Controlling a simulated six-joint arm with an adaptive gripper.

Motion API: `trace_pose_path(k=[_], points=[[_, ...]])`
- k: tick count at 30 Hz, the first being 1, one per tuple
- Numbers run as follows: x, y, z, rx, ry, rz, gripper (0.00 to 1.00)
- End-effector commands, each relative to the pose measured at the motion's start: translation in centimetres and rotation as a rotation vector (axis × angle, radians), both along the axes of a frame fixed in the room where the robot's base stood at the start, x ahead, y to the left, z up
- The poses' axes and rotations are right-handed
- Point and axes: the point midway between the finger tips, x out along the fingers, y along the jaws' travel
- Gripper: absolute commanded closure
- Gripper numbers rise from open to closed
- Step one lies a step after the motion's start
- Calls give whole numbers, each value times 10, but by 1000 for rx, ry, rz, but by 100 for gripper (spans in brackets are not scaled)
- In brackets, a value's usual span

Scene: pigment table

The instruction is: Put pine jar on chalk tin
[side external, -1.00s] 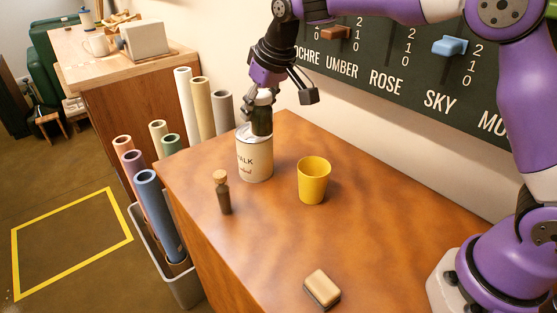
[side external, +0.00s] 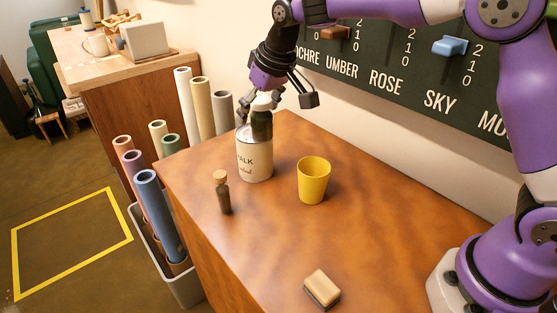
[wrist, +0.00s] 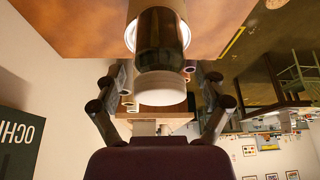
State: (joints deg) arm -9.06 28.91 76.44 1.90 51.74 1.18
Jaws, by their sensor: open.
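The chalk tin (side external: 254,160), cream with dark lettering, stands upright near the far left part of the table. The pine jar (side external: 262,125), dark green with a white lid, stands upright on the tin's top, toward its right side in the side view. In the wrist view the jar (wrist: 160,45) and its white lid (wrist: 160,88) cover much of the tin (wrist: 181,10). My gripper (side external: 281,103) is open around the jar's lid level. In the wrist view the fingers (wrist: 160,106) are spread with gaps on both sides of the lid.
A yellow cup (side external: 314,181) stands right of the tin. A small corked dark bottle (side external: 222,193) is in front of it. A tan and dark block (side external: 322,288) lies near the front. Paper rolls (side external: 160,215) stand in a bin left of the table. The slider board (side external: 400,75) is behind.

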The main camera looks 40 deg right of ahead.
Motion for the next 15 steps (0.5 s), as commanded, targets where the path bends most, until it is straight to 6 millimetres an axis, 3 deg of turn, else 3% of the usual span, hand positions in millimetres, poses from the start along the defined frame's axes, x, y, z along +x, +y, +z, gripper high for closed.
trace_pose_path(k=[15], points=[[-40,-4,96,1,-4,1,16]])
